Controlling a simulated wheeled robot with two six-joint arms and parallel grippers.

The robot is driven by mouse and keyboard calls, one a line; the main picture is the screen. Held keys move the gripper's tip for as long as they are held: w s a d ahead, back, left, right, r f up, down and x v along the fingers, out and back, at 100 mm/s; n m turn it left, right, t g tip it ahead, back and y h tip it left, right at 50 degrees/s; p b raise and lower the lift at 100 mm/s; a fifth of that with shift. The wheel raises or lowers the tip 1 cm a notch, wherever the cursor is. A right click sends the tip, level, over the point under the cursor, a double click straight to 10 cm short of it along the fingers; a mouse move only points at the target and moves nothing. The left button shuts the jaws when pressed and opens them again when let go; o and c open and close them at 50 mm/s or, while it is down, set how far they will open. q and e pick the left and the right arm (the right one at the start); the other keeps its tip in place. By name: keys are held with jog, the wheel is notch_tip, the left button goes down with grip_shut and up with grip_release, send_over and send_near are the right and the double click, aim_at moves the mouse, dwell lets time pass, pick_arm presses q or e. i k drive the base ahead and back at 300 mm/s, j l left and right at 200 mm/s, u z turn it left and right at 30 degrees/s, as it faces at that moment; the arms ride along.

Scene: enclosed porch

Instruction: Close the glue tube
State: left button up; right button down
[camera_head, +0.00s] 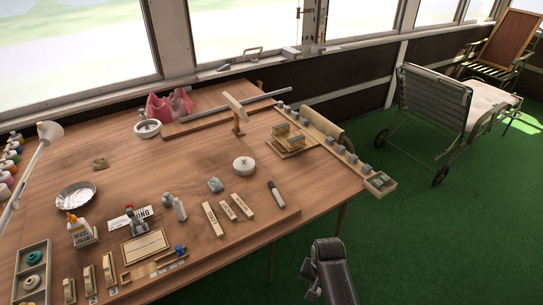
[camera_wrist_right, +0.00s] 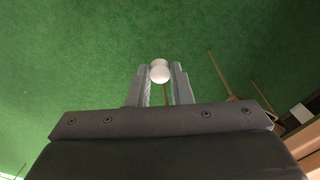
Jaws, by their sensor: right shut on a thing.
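My right gripper (camera_wrist_right: 160,74) is shut on a small white round piece, like a cap, seen end-on between its fingertips in the right wrist view. In the head view my right gripper (camera_head: 325,282) is beyond the table's front edge, over the green floor; the piece cannot be made out there. I cannot tell for sure which is the glue tube. My left gripper is not in view.
The wooden table (camera_head: 205,165) also holds a dark cylinder (camera_head: 276,193), a round white pot (camera_head: 244,164), a metal dish (camera_head: 76,195) and several wooden blocks. A strip with grey pieces (camera_head: 347,157) runs along its right side. Green floor (camera_head: 430,240) is open to the right.

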aim_at(178, 205)
jog(key=i+l, duration=0.1)
jog(key=l, duration=0.5)
jog(key=l+u, duration=0.1)
jog(key=l, duration=0.5)
jog(key=i+l, duration=0.15)
jog(key=l, duration=0.45)
